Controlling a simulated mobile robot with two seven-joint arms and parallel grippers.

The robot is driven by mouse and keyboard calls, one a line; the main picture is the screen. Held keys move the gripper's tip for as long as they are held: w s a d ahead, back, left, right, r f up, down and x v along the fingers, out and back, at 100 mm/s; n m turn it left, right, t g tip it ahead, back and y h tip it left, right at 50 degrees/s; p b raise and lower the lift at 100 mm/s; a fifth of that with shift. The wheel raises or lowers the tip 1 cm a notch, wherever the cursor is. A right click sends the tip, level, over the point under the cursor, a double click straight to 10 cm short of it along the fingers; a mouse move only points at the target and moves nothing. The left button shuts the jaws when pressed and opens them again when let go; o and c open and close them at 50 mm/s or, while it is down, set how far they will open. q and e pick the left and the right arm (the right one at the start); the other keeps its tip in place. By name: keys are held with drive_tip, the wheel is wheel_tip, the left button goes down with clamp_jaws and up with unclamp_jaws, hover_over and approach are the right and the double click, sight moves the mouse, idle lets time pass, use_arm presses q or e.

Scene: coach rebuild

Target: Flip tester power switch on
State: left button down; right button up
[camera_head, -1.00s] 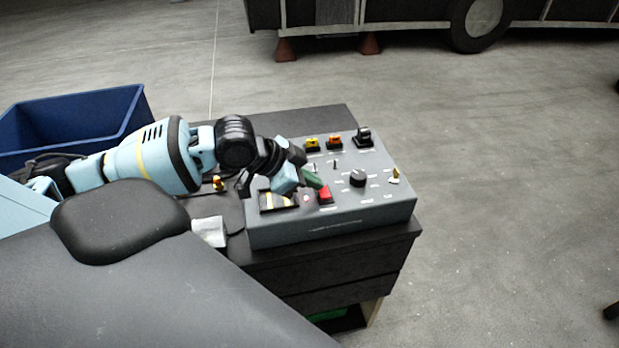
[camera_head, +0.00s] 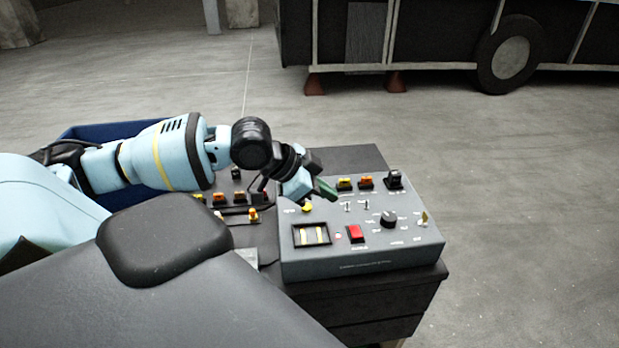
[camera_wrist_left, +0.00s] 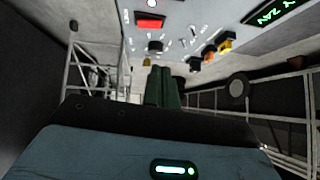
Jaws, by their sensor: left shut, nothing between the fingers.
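The tester (camera_head: 362,268) is a grey box with a sloped panel on the dark cabinet. Its red switch (camera_head: 355,233) is at the front of the panel, right of a small framed window (camera_head: 311,234). The red switch also shows at the top of the left wrist view (camera_wrist_left: 150,22). Its on or off position is too small to tell. My left gripper (camera_head: 326,190) is shut and empty, its green fingertips above the back of the panel, apart from the red switch. The closed fingers (camera_wrist_left: 164,88) show in the left wrist view. My right gripper is not in view.
The panel also has a black knob (camera_head: 388,218), small toggles (camera_head: 348,206), yellow and orange connectors (camera_head: 365,182) and a black one (camera_head: 394,179). Green characters glow on a dark display (camera_wrist_left: 270,12). A blue bin (camera_head: 95,130) stands behind my arm. Floor on the right is clear.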

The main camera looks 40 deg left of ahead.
use_arm(q)
drive_tip(key=shift+w+a+v, duration=0.15)
drive_tip(key=shift+a+v, duration=0.05)
drive_tip(key=shift+v, duration=0.8)
drive_tip(key=shift+w+a+v, duration=0.15)
drive_tip(key=shift+v, duration=0.9)
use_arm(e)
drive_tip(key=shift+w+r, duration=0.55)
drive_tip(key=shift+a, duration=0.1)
